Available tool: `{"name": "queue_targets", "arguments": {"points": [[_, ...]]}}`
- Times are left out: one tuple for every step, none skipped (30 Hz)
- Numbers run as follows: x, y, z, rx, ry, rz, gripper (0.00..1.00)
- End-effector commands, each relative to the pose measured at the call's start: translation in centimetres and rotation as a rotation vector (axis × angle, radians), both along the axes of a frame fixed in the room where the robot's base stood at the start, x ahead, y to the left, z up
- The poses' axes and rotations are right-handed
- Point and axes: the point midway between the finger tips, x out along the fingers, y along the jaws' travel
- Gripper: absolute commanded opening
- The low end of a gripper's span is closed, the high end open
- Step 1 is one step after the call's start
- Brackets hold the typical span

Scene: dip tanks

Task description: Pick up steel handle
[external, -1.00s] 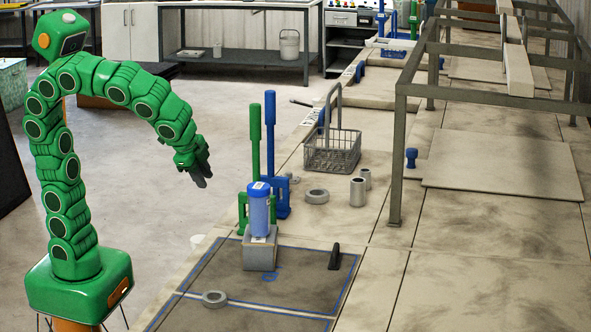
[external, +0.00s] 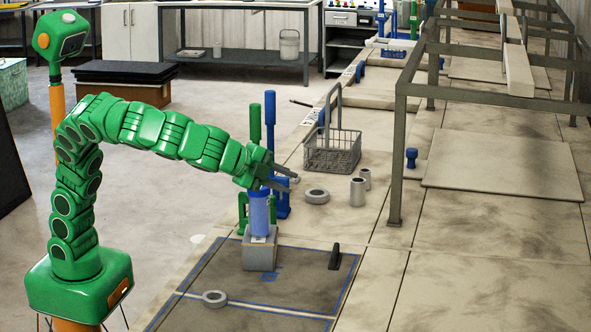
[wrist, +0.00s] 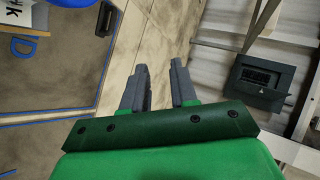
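A wire basket (external: 332,158) stands on the bench, and a tall grey handle (external: 339,108) that looks like steel rises from it. A separate small dark handle-like piece (external: 335,257) stands on the dark mat and also shows in the wrist view (wrist: 106,18). I cannot tell which of these the task names. My gripper (external: 291,182) is above the bench, left of and below the basket in the picture, near the tall blue lever. In the wrist view my gripper (wrist: 159,68) has its two grey fingers apart with nothing between them.
A blue cylinder (external: 259,212) stands on a grey block (external: 260,249). Green (external: 255,124) and blue (external: 270,112) upright levers stand close to my gripper. Grey rings (external: 215,299) and cylinders (external: 357,192) are nearby. A metal frame (external: 397,150) stands right. The right bench is largely clear.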

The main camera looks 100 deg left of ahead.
Motion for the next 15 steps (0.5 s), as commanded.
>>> {"name": "queue_targets", "arguments": {"points": [[0.9, -0.9, -0.9, 0.030, 0.008, -0.017, 0.27], [1.4, -1.2, -1.5, 0.049, 0.017, -0.023, 0.27], [2.0, -1.5, -2.5, 0.075, 0.031, -0.028, 0.27], [2.4, -1.6, -3.3, 0.096, 0.042, -0.030, 0.27], [2.7, -1.6, -4.0, 0.117, 0.055, -0.031, 0.27], [3.2, -1.6, -5.2, 0.146, 0.073, -0.032, 0.27], [3.5, -1.5, -6.1, 0.170, 0.090, -0.032, 0.27], [3.8, -1.3, -7.2, 0.193, 0.108, -0.030, 0.27], [4.1, -1.0, -8.5, 0.225, 0.131, -0.026, 0.27], [4.3, -0.7, -9.4, 0.248, 0.150, -0.022, 0.27], [4.5, -0.3, -10.3, 0.270, 0.168, -0.017, 0.27], [4.7, 0.1, -11.6, 0.301, 0.194, -0.010, 0.27], [4.9, 0.5, -12.6, 0.323, 0.213, -0.006, 0.27], [5.0, 0.8, -13.4, 0.343, 0.229, -0.003, 0.27], [5.1, 1.2, -14.4, 0.367, 0.250, 0.001, 0.27]]}}
